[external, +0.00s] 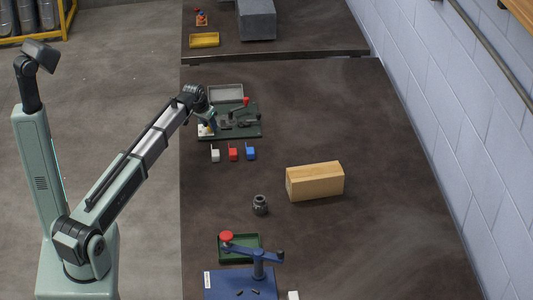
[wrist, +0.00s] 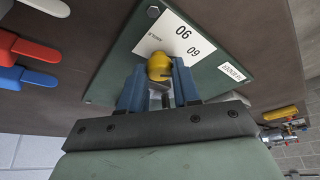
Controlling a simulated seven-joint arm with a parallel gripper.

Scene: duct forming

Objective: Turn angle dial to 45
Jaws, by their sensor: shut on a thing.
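The angle dial shows as a yellow knob (wrist: 159,66) on a white scale plate (wrist: 187,36) in the wrist view. The plate carries printed numbers that appear upside down as 06 and 09, probably 90 and 60. The knob's pointer and the rest of the scale are hidden or too small to read. My gripper (wrist: 158,88) has its blue fingers shut on the knob, one on each side. In the external view my gripper (external: 211,127) is over the left end of the green base plate (external: 253,132).
A lever with a red knob (external: 246,101) rises from the green plate. White (external: 215,155), red (external: 233,154) and blue (external: 250,153) handled pieces lie in front. A grey tray (external: 226,92) stands behind.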

